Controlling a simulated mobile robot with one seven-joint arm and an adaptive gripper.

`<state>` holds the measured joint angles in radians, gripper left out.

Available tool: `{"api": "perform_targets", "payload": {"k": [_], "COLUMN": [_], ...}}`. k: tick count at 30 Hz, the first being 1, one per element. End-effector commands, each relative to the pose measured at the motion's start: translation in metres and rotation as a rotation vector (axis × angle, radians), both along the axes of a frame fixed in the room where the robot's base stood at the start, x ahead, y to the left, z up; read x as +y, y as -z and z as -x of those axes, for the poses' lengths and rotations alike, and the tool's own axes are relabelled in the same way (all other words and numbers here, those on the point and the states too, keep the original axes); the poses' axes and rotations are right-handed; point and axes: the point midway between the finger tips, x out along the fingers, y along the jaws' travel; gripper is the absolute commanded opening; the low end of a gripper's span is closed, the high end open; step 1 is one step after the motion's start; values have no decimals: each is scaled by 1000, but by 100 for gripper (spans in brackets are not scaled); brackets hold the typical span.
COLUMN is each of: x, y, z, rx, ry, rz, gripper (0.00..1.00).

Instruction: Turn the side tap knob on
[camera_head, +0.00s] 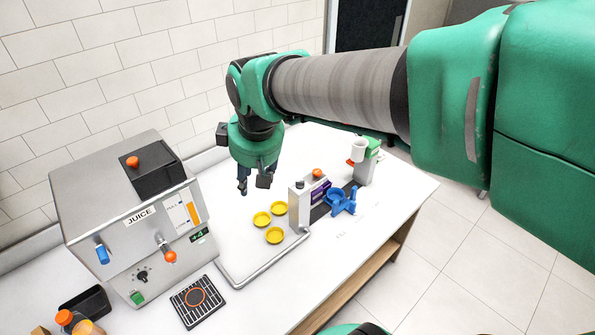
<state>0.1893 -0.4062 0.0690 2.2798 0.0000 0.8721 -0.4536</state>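The grey metal juicer (120,222), labelled JUICE, stands at the left on the white counter. A tap with an orange knob (170,257) sticks out of its front panel. A blue handle (102,254) is on the left of the same panel, and a black dial (142,275) is low between them. I cannot tell for certain which one is the side tap knob. My gripper (253,187) points down over the counter, to the right of the juicer. Its fingers look apart with nothing between them, and it touches no knob.
Yellow round pieces (275,235) lie on the counter below my gripper. A small white-grey device (300,208) and a blue part (341,201) are right of them. A black drip grate (197,297) lies before the juicer. A dispenser (366,165) stands at the back right.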

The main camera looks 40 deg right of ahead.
Motion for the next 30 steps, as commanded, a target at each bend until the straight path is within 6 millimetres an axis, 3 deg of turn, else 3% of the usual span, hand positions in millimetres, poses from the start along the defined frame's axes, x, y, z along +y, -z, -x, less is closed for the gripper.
{"api": "perform_targets", "payload": {"k": [14,21,30], "x": [-95,-149,-219], "y": [16,40,82], "z": [-77,-104,-124], "rx": [151,219,292], "ry": [-190,-292,-423], "rz": [52,56,40], "gripper": [36,36,36]}}
